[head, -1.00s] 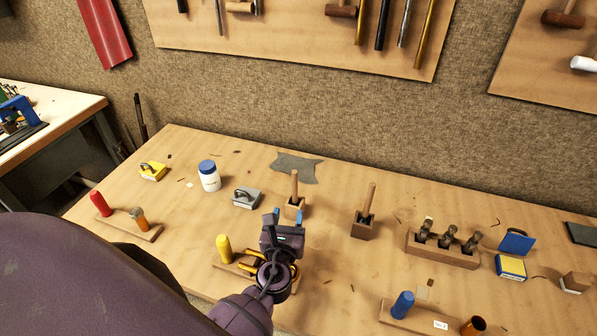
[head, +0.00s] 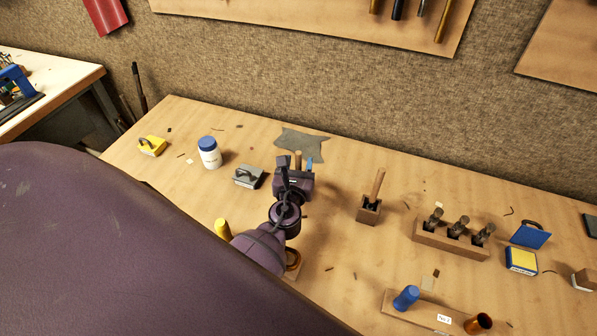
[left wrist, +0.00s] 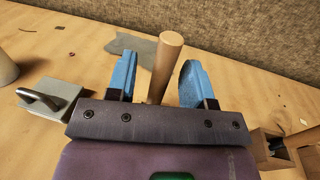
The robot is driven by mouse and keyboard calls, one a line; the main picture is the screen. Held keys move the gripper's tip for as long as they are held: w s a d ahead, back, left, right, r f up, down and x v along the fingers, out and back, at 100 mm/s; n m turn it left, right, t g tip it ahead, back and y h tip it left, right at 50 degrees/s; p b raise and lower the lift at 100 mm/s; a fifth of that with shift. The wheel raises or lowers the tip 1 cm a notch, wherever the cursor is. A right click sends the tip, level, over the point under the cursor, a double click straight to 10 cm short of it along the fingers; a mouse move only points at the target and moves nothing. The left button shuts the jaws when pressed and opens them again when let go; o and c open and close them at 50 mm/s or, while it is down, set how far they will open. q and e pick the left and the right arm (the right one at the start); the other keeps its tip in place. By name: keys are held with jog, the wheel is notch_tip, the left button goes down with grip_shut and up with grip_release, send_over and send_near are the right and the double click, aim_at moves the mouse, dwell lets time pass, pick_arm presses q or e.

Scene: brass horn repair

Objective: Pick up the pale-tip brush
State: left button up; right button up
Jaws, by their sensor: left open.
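My left gripper (head: 297,163) is open, with its blue fingers on either side of an upright round wooden handle (left wrist: 166,62). In the left wrist view the handle stands between the fingers, nearer the left one, with gaps on both sides; its lower end is hidden behind the gripper. A second wooden handle (head: 377,185) stands tilted in a small wooden block (head: 369,209) to the right. Neither handle's working end shows, so I cannot tell which is the pale-tip brush. My right gripper is not in view.
A grey block with a handle (head: 248,177) and a white jar (head: 209,153) stand left of the gripper. A grey cloth (head: 302,143) lies behind it. A rack (head: 450,242) of several dark-topped tools and a blue cylinder (head: 405,297) stand to the right.

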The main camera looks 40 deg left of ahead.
pick_arm(q)
jog(key=shift+x, duration=1.05)
grip_shut()
